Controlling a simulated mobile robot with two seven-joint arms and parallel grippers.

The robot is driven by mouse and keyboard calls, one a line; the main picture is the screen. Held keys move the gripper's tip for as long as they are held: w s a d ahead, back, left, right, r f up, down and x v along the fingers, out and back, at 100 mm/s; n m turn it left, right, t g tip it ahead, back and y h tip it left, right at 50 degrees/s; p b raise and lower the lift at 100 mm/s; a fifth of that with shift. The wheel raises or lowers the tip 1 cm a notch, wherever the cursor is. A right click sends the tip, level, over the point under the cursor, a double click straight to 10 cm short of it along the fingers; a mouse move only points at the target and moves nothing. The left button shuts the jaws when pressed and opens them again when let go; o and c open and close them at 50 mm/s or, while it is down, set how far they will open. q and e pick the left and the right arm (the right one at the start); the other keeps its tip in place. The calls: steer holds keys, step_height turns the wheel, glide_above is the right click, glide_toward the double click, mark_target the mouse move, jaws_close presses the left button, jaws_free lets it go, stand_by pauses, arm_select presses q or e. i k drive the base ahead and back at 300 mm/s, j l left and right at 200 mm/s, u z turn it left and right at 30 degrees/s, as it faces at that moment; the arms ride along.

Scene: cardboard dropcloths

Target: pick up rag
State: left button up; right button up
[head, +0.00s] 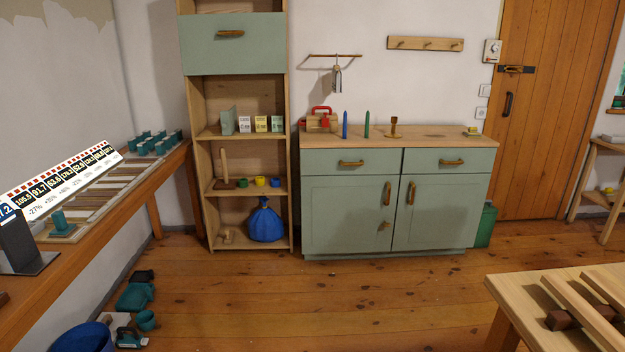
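I cannot make out a rag for certain. A small grey thing (337,79) hangs from a wooden rail (335,56) on the back wall, and it is too small to tell whether it is cloth. A small dark flat thing (143,276) lies on the floor at the lower left, also too small to identify. Neither of my grippers shows in the head view.
A green cabinet (345,215) with a wooden top stands against the back wall, beside a tall shelf (291,200). A long bench (60,268) runs along the left. A wooden table (505,290) is at lower right. Teal containers (135,297) and a blue bucket (90,338) stand on the floor. The middle floor is clear.

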mark_target(471, 132)
steer(key=i+z, duration=0.1)
steer(key=i, duration=0.6)
steer(key=i+j+z, duration=0.1)
steer(key=i, duration=0.55)
steer(key=i+j+z, duration=0.15)
steer(key=i, duration=0.25)
steer(key=i+j+z, duration=0.15)
steer(key=i, duration=0.2)
